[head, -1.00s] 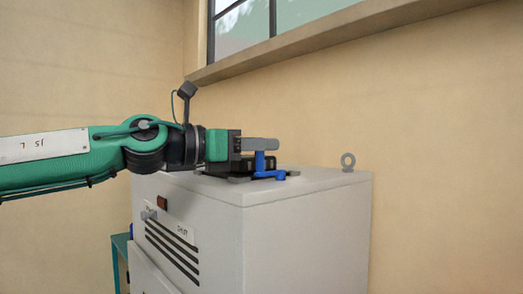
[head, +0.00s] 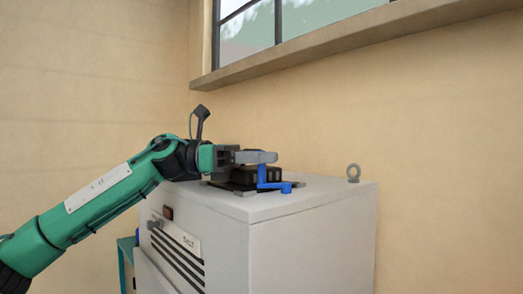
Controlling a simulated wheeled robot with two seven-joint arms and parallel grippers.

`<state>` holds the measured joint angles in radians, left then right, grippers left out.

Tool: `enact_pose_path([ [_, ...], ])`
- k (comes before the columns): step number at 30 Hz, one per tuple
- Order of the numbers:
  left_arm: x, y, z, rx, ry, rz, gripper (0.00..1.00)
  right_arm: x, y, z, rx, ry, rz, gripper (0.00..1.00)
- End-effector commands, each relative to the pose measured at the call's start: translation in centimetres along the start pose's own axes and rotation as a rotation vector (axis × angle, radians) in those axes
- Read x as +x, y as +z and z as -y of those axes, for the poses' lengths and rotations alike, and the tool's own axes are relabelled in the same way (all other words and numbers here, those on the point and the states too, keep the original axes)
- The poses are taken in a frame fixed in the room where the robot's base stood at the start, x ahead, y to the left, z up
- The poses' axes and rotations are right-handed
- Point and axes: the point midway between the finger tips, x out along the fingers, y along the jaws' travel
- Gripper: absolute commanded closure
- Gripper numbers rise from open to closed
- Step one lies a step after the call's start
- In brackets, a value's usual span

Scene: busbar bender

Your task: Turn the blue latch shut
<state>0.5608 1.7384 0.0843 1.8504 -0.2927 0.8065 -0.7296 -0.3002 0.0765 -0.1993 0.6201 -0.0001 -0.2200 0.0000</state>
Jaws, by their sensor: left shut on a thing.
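The blue latch (head: 273,184) is on top of the grey cabinet, at the front edge of a black bending unit (head: 243,176). It has an upright post and a low arm that reaches to the right, ending in a round knob. My left gripper (head: 262,157) comes in from the left, level above the cabinet top. Its grey fingers are shut on the top of the blue latch's post. The fingers hide the upper end of the post. My right gripper is not in view.
The grey cabinet (head: 305,220) has a dark switch, a knob and vent slots on its left face. A grey lifting eye (head: 353,173) stands at the top's back right corner. A window ledge (head: 300,45) juts from the wall above. The cabinet top's right part is clear.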

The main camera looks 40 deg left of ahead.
Motion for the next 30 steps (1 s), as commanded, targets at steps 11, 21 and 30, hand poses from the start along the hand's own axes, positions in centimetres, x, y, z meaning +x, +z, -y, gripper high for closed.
enact_pose_path([
  [11, -0.02, 0.07, -0.38, -0.002, -0.071, 0.0, 1.0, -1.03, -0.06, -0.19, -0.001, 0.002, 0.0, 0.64],
  [21, -0.04, 0.06, -0.35, 0.002, -0.081, 0.001, 1.0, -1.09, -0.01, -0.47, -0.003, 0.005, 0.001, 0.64],
  [30, -0.04, 0.06, -0.35, 0.001, -0.081, 0.001, 0.67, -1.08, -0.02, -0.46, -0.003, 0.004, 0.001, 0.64],
])
